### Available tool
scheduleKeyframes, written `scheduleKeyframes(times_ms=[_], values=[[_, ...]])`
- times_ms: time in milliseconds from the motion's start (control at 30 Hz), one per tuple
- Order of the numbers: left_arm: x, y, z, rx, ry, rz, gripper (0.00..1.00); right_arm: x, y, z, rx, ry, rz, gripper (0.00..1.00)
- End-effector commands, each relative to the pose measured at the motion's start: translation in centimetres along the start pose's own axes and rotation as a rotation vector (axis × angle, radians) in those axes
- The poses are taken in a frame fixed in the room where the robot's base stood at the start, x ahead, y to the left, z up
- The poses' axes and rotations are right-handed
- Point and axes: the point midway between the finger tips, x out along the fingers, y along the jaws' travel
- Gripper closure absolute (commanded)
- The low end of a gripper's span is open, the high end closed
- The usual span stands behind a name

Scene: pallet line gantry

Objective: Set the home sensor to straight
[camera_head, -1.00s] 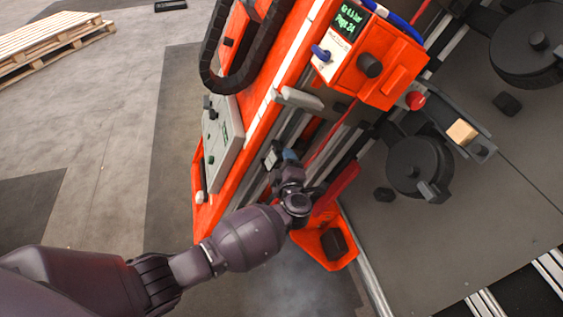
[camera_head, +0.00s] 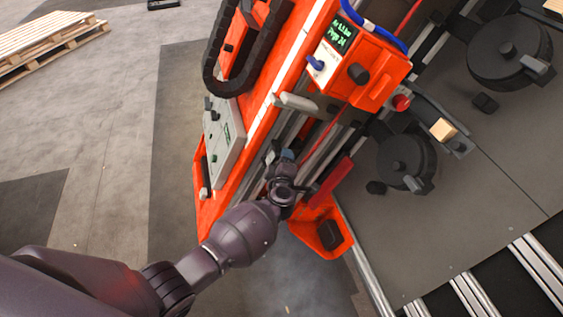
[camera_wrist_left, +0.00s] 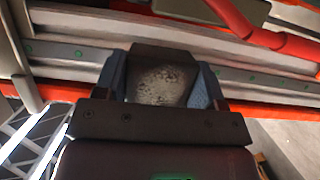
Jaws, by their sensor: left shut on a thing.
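My left gripper (camera_head: 279,157) reaches in to the rail beside the orange machine frame. The left wrist view shows its two blue-padded fingers (camera_wrist_left: 160,85) closed on a dark block with a speckled grey face, which looks like the home sensor (camera_wrist_left: 162,84). The block sits in front of a pale metal rail (camera_wrist_left: 265,80) with green dots. Its top edge looks roughly in line with the rail; I cannot tell a small tilt. In the head view the fingers and wrist mostly hide the sensor. My right gripper is in neither view.
An orange control box (camera_head: 362,62) with a display stands above the gripper. A grey panel (camera_head: 224,135) lies to its left, a red bar (camera_head: 333,180) to its right. An orange bracket (camera_head: 322,232) is just below. A black cable chain (camera_head: 213,60) hangs at upper left.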

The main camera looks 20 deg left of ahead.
Motion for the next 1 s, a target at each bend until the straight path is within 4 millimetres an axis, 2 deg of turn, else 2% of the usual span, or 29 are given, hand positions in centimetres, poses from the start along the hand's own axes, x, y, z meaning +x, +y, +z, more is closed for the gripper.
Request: scheduleKeyframes(times_ms=[33,167,567,800,1000], values=[[0.0,0.1,0.1,0.000,-0.002,0.002,0.32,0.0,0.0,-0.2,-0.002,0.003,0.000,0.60],[0.0,0.1,0.1,0.000,-0.001,0.001,0.12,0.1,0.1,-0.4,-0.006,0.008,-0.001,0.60],[-0.6,0.0,0.0,0.000,-0.001,0.000,0.11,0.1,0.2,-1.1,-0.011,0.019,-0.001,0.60],[-4.0,0.3,-0.1,-0.002,0.000,0.001,0.11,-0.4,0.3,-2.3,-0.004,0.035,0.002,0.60],[-7.4,0.2,-0.1,-0.003,-0.001,0.000,0.11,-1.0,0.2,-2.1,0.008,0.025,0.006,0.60]])
